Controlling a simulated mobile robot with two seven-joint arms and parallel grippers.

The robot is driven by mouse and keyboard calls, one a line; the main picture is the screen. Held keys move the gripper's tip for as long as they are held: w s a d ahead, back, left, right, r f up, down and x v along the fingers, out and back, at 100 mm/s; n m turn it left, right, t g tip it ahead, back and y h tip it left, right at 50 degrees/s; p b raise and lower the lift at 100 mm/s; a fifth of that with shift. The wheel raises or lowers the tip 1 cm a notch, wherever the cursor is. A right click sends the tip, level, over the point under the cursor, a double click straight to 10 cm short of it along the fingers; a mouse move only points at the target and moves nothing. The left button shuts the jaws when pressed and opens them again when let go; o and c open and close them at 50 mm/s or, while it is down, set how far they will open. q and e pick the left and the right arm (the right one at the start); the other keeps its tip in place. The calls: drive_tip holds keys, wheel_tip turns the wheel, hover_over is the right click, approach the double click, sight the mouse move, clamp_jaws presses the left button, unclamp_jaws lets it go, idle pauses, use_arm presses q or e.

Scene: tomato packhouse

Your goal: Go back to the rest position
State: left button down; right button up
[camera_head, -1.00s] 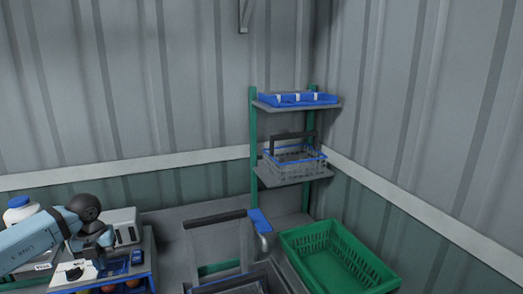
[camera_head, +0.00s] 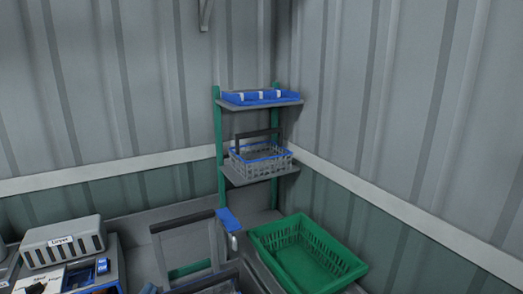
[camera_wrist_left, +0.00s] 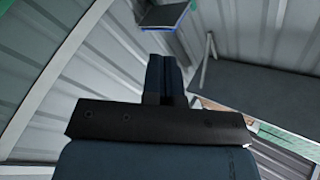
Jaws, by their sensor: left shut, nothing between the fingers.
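My left gripper (camera_wrist_left: 164,62) is in the middle of the left wrist view, with its two dark fingers together and nothing between them. It points towards the corrugated wall and touches nothing that I can see. In the head view only a small blue-grey piece, likely of my left arm, shows at the bottom edge; the gripper itself cannot be made out there. My right gripper is in neither view.
A green crate (camera_head: 338,262) stands at the lower right. A shelf rack holds a grey wire basket (camera_head: 262,163) and blue trays (camera_head: 262,97). A grey box (camera_head: 62,243) is at the lower left. Corrugated walls (camera_head: 400,80) meet behind the rack.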

use_arm(q)
drive_tip(key=s+a+f+n+g+y, duration=0.45)
drive_tip(key=s+f+n+g, duration=0.25)
drive_tip(key=s+f, duration=0.25)
drive_tip(key=s+d+f+n+g+h, duration=0.1)
drive_tip(key=s+f+g, duration=0.25)
drive_tip(key=s, duration=0.45)
drive_tip(key=s+d+f+g, duration=0.1)
drive_tip(key=s+f+g, duration=0.1)
drive_tip(key=s+g, duration=0.45)
drive_tip(key=w+d+f+t+h, duration=0.3)
drive_tip(key=d+f+t, duration=0.3)
drive_tip(key=f+t, duration=0.3)
drive_tip(key=shift+w+d+f+m, duration=0.2)
drive_tip(key=shift+w+f+m, duration=0.35)
drive_tip(key=shift+f, duration=1.45)
drive_tip(key=shift+w, duration=0.15)
